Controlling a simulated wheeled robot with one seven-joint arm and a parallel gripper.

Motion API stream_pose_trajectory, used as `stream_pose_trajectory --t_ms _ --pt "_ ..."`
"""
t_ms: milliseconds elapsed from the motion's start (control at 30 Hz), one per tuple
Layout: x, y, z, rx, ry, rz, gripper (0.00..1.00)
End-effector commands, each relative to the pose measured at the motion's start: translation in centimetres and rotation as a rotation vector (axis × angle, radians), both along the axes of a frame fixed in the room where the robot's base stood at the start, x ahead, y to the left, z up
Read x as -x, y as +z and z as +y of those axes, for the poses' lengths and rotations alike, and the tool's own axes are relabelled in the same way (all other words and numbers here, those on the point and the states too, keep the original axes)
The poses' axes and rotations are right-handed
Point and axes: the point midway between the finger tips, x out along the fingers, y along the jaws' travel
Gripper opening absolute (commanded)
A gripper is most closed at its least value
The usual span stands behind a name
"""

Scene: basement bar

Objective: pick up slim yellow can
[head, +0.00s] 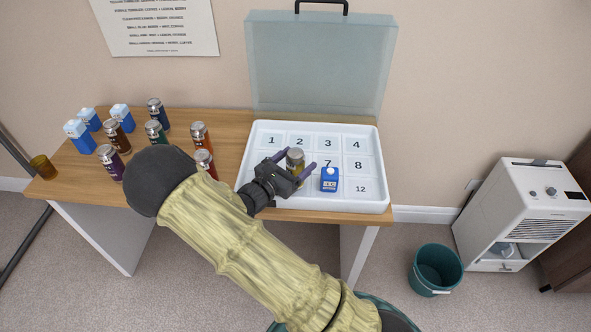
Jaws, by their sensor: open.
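A slim yellow can (295,158) with a grey top stands upright in the numbered white tray (245,180), around the middle of the grid. My gripper (296,162) is open, with its dark purple fingers on either side of the can. The gripper body hides the can's lower left part. I cannot tell whether either finger touches the can.
A blue carton (329,180) stands in the tray just right of my gripper. The tray's clear lid (320,60) stands open behind. The tray's right column is clear.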

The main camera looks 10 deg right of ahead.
Motion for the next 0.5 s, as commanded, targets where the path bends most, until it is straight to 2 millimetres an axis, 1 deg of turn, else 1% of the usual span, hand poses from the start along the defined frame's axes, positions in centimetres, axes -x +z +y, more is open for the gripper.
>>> stream_pose_trajectory --t_ms 500 --pt "-0.06 -0.02 -0.04 0.000 0.001 0.000 0.72"
